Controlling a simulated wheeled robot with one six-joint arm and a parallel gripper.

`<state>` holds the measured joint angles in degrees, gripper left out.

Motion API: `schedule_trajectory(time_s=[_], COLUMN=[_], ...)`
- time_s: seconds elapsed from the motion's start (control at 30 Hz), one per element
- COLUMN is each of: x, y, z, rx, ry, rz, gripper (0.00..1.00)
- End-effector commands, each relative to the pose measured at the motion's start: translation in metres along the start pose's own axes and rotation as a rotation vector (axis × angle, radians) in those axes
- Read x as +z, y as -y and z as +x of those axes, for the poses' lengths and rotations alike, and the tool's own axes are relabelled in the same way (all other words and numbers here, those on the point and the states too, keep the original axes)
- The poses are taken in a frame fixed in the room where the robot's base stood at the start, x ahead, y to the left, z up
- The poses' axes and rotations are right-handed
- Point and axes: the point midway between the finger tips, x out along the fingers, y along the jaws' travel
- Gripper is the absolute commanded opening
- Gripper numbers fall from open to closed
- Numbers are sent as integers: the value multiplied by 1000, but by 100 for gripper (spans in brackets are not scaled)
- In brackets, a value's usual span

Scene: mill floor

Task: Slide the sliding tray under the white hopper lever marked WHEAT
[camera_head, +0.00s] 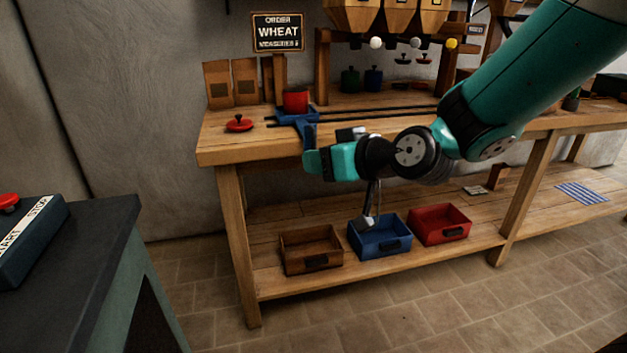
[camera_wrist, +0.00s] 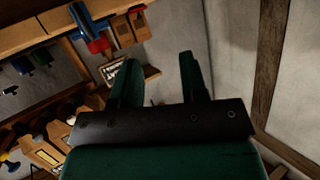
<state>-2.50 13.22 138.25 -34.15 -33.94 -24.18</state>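The blue sliding tray (camera_head: 297,118) is at the left end of the dark rails on the bench, with a red cup (camera_head: 295,100) on it. The white hopper lever (camera_head: 376,43) hangs under the leftmost hopper, right of the tray; its marking is not legible. My gripper (camera_head: 311,161) is in front of the bench's front edge, just below the tray, apparently empty. In the wrist view its two dark green fingers (camera_wrist: 157,72) stand apart with nothing between them. That view also shows the tray (camera_wrist: 88,21) and cup (camera_wrist: 98,45) at upper left, left of the fingers.
The sign (camera_head: 278,32) reads ORDER WHEAT. Grey (camera_head: 415,42) and yellow (camera_head: 451,43) levers hang right of the white one. A red lid (camera_head: 239,124) lies left of the tray. Brown, blue and red bins stand on the lower shelf. The rails (camera_head: 385,113) look clear.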

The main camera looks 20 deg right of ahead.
Motion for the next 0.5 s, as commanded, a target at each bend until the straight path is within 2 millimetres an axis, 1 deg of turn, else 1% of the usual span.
schedule_trajectory(time_s=[0.03,0.1,0.2,0.3,0.4,0.5], x=[31,41,51,56,54,46], y=[-26,-54,-83,-101,-109,-113], z=[21,32,39,40,42,48], rx=[62,144,240,306,335,340], ry=[-73,-172,-273,-332,-358,-364], rz=[-4,-19,-39,-53,-59,-62], gripper=[40,40,40,40,40,40])
